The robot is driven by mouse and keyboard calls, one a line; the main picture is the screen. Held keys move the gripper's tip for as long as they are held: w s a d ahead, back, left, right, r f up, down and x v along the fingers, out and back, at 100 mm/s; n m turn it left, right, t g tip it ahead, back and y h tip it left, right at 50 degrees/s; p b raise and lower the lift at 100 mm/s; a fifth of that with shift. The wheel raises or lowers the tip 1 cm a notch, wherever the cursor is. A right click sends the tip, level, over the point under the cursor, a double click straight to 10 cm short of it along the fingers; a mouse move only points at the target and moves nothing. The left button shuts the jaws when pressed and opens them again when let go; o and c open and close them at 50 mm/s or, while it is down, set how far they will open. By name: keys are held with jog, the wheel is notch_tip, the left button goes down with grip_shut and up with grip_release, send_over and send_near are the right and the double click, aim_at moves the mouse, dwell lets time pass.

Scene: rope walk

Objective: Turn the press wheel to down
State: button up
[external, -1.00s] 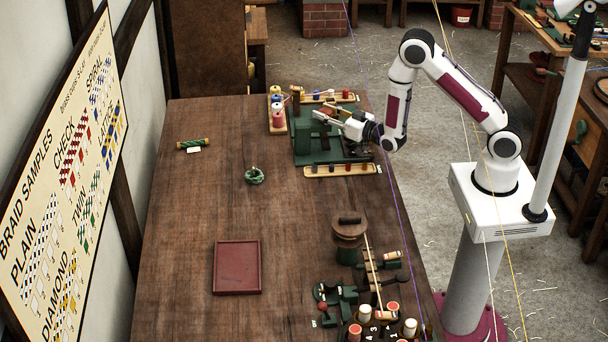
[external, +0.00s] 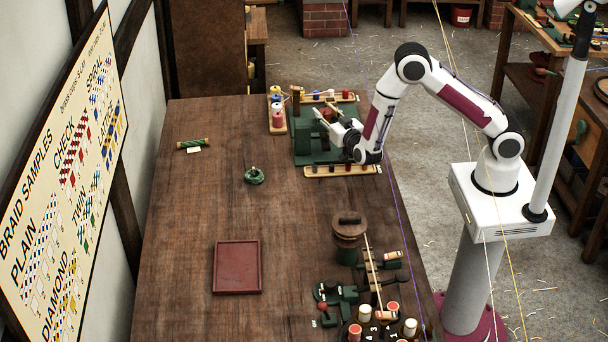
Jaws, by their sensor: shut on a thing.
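The green press (external: 308,146) stands on a green base at the far right of the table in the external view. My gripper (external: 327,122) is at the press, reaching in from the right. Its fingers are shut on the press wheel, which is small here and largely hidden by the fingers and the press body. I cannot read the wheel's exact angle.
A green rope coil (external: 254,176) and a red tray (external: 237,268) lie on the table. A wooden-topped post (external: 348,235) stands nearer the front.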

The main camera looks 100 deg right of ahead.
jog(key=shift+m+g+h, duration=0.3)
jog(key=shift+m+g, duration=1.3)
jog(key=shift+g, duration=0.85)
jog(key=shift+m+g+h, duration=0.3)
jog(key=shift+m+g, duration=1.3)
jog(key=shift+g, duration=1.15)
jog(key=o, duration=1.1)
jog(key=shift+o, duration=0.2)
jog(key=shift+a, duration=0.1)
jog(key=w+a, duration=0.2)
jog(key=a, duration=0.9)
jog(key=shift+w+a, duration=0.15)
jog(key=shift+a, duration=0.15)
jog(key=shift+m, duration=0.3)
